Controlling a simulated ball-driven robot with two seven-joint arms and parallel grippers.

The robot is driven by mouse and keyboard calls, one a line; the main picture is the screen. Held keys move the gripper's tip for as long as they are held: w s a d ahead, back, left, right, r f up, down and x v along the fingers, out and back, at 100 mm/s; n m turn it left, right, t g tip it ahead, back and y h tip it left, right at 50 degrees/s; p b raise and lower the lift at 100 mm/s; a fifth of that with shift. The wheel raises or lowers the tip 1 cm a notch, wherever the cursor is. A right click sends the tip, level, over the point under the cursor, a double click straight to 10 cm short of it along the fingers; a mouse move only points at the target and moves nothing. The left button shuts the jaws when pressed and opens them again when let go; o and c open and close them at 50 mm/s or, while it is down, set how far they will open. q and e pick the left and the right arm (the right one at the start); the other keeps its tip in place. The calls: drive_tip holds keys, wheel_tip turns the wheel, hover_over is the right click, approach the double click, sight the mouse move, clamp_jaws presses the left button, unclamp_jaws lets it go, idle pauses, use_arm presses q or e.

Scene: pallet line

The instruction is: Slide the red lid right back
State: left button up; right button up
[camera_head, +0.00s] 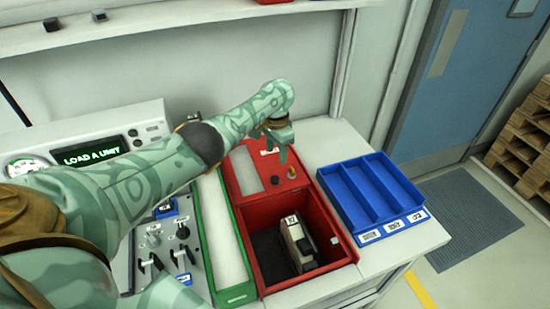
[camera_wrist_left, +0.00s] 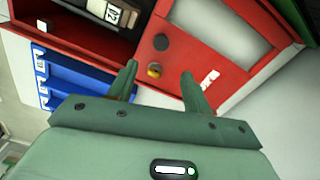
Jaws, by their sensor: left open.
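The red lid (camera_head: 269,169), with a pale panel and a dark knob (camera_head: 275,181), covers the back part of the red box (camera_head: 312,277). The front of the box is open and shows a grey-and-black unit with a label (camera_head: 292,232) inside. In the left wrist view the lid (camera_wrist_left: 188,58) lies just beyond my fingers, with its dark knob (camera_wrist_left: 161,42) and a brass-coloured button (camera_wrist_left: 154,71). My left gripper (camera_head: 277,156) is above the back right part of the lid. Its two fingers (camera_wrist_left: 159,78) are apart with nothing between them. My right gripper is not in view.
A blue divided tray (camera_head: 348,212) stands right of the box. A green-edged tray (camera_head: 236,294) stands left of it, next to a control panel with switches (camera_head: 165,245). The white bench top (camera_head: 330,137) is clear behind the blue tray.

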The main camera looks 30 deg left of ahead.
use_arm(q)
wheel_tip(320, 180, up, 5)
drive_tip(key=shift+f+p, duration=0.1)
drive_tip(key=shift+p, duration=0.75)
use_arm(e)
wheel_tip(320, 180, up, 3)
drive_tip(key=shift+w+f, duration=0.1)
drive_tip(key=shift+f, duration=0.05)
